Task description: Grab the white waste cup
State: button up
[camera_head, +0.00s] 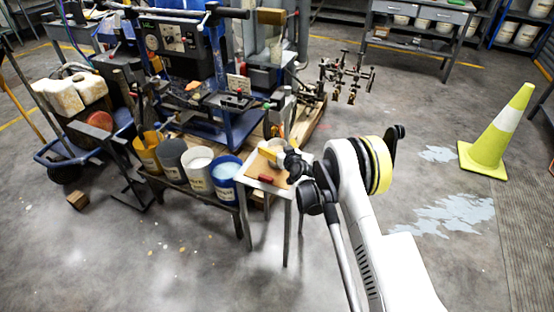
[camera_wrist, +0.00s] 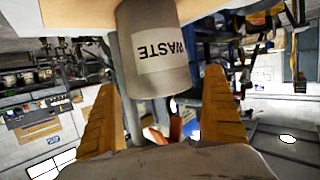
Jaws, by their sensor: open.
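The white waste cup (camera_wrist: 155,50) is at the top middle of the wrist view, with its "WASTE" label upside down in that picture. My gripper (camera_wrist: 160,80) is open, with one yellow finger on each side of the cup's lower part in the picture. Gaps show between the cup and both fingers, and I cannot tell how deep the cup sits between them. In the head view the cup (camera_head: 277,145) stands on a small side table (camera_head: 251,182), partly hidden by my gripper (camera_head: 270,154).
The line striper machine (camera_head: 180,45) is behind. A yellow-green cone (camera_head: 497,135) stands at right. Floor in front is clear.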

jog(key=shift+w, duration=0.1)
jog(key=c, duration=1.5)
jog(key=shift+c, duration=0.2)
jog(key=shift+r, duration=0.1)
